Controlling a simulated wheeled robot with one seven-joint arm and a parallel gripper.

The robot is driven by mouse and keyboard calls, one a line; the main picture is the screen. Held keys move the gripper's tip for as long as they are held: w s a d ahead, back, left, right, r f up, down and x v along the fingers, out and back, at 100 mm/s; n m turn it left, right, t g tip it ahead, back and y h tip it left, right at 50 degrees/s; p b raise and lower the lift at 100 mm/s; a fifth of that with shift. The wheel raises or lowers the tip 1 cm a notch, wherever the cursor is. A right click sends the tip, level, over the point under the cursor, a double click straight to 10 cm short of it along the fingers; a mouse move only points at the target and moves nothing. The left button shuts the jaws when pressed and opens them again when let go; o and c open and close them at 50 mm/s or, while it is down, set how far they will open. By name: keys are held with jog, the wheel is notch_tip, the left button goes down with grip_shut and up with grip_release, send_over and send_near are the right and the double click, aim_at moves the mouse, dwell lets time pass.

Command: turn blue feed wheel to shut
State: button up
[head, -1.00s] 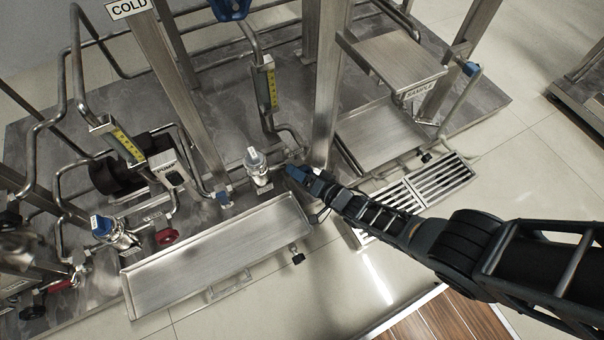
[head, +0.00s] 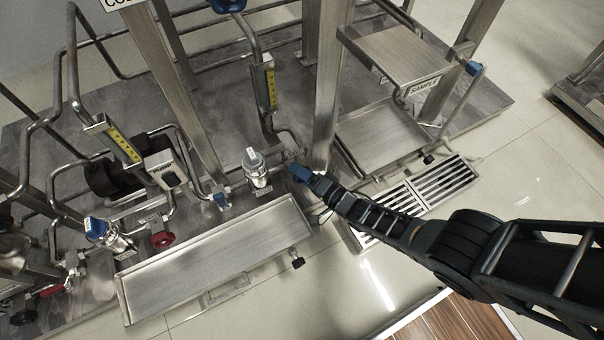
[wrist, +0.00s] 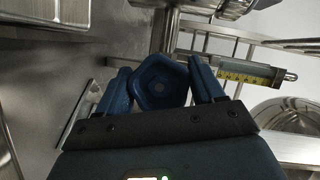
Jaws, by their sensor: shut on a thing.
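The blue feed wheel (wrist: 161,82) sits between the two fingers of my gripper (wrist: 160,88) in the wrist view. My gripper is shut on it, a finger at each side of the rim. In the head view my gripper (head: 300,172) reaches the pipework beside the central steel post, and a small blue part shows at its tip. I cannot tell there which part of the blue is the wheel. The wheel's stem and any label are hidden.
A flat steel tray (head: 215,262) lies left of my gripper. A capped steel fitting (head: 256,168) stands close on the left, and a steel post (head: 328,85) rises just behind. A slotted drain grate (head: 425,195) lies to the right. A yellow-scaled gauge (wrist: 245,76) is right of the wheel.

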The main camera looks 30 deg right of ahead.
jog(key=o, duration=1)
jog(key=shift+c, duration=0.2)
jog(key=f+p+v, duration=0.1)
jog(key=p+v, duration=0.3)
jog(key=v, duration=0.3)
jog(key=shift+s+r, duration=0.4)
jog(key=shift+r, duration=0.05)
jog(key=shift+d, duration=0.15)
